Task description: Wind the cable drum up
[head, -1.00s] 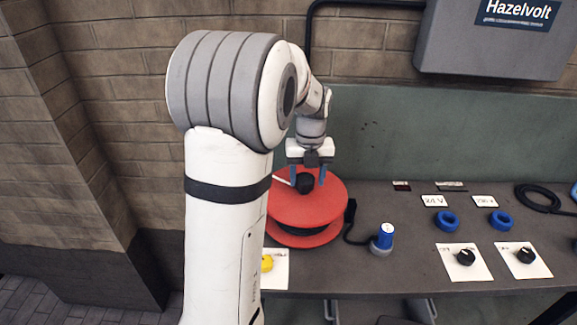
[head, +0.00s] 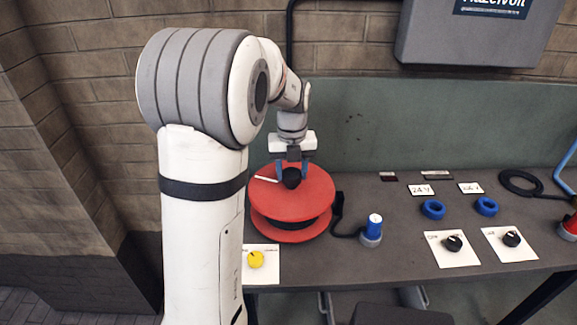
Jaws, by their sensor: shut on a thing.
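The cable drum (head: 310,203) is a red spool with two round flanges, lying flat on the grey bench beside my arm. A black cable shows between its flanges and comes off at the right. A black round knob (head: 291,179) stands on its top face, with a white bar (head: 264,178) to its left. My gripper (head: 291,174) points down over the drum, its blue fingers shut on the black knob. A blue plug (head: 374,225) with a grey base stands on the bench right of the drum, at the cable's end.
Blue sockets (head: 433,209) and black dials on white cards (head: 453,243) sit to the right. A yellow knob (head: 256,259) on a white card is in front of the drum. A red plug (head: 569,225) is at the right edge. A grey box (head: 470,40) hangs above.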

